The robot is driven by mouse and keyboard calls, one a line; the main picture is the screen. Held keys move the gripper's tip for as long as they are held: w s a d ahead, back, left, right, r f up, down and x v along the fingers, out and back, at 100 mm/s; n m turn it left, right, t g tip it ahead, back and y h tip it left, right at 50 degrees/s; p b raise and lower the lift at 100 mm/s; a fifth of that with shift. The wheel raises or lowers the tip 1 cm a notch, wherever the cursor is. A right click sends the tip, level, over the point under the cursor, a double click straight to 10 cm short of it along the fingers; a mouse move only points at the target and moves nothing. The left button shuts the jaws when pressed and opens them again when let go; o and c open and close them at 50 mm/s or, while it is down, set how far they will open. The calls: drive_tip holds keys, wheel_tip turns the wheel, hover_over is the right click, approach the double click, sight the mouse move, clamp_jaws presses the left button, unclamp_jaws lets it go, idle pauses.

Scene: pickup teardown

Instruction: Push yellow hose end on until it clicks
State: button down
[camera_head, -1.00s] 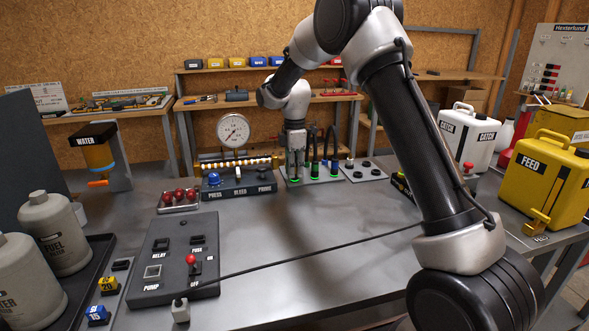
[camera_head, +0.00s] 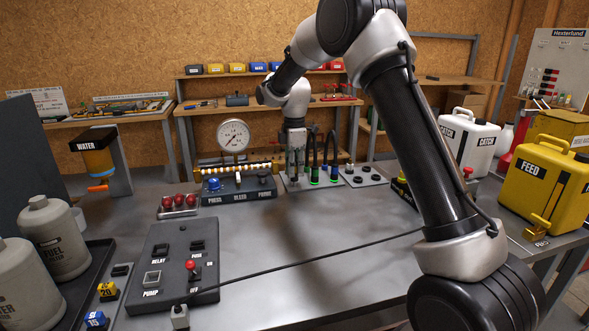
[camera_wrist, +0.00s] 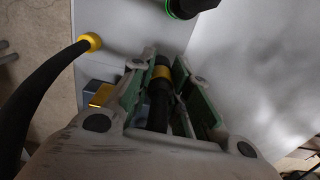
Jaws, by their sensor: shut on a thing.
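My gripper (camera_wrist: 161,72) is shut on a black hose end with a yellow band (camera_wrist: 161,73) in the wrist view. The hose runs back between the green-padded fingers. In the head view my gripper (camera_head: 294,170) is low over the left part of the grey fitting plate (camera_head: 322,184), beside two upright black hoses with green at their feet (camera_head: 314,176). The hose end and its fitting are hidden there, so I cannot tell whether they are fully joined. Another black hose with a yellow end (camera_wrist: 90,42) curves at the left of the wrist view.
A green-ringed black part (camera_wrist: 182,8) is close by at the top of the wrist view. A cable (camera_head: 320,262) crosses the otherwise open front bench.

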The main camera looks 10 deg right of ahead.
sight(295, 162)
drive_tip(key=shift+r, duration=1.95)
drive_tip(key=shift+a+r, duration=0.1)
